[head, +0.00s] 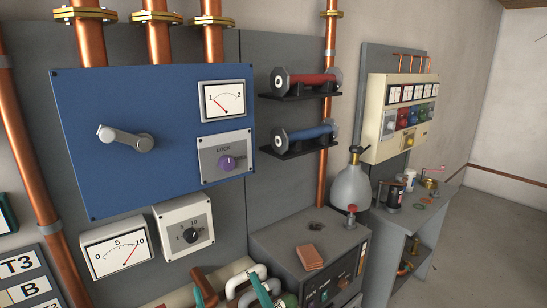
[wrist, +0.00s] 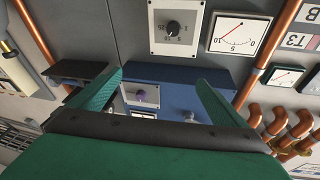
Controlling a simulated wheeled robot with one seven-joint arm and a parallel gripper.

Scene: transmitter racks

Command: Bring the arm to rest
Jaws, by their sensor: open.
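My gripper (wrist: 160,77) shows in the wrist view as two green fingers spread wide with nothing between them. It is in front of the blue panel (wrist: 215,72), which appears upside down there. In the head view, two thin teal pieces at the bottom edge look like my fingertips, with the rest of the arm out of frame. The blue panel (head: 95,170) carries a grey lever handle (head: 126,138), a small meter (head: 223,99) and a purple LOCK knob (head: 228,163). No contact between gripper and panel is visible.
Below the panel are a 0–10 meter (head: 118,250) and a dial box (head: 186,228). White, brown and green pipes crowd the bottom. At right stand a grey cabinet (head: 300,235), a grey flask (head: 351,187) and a side bench (head: 420,213). Open floor (head: 475,250) lies far right.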

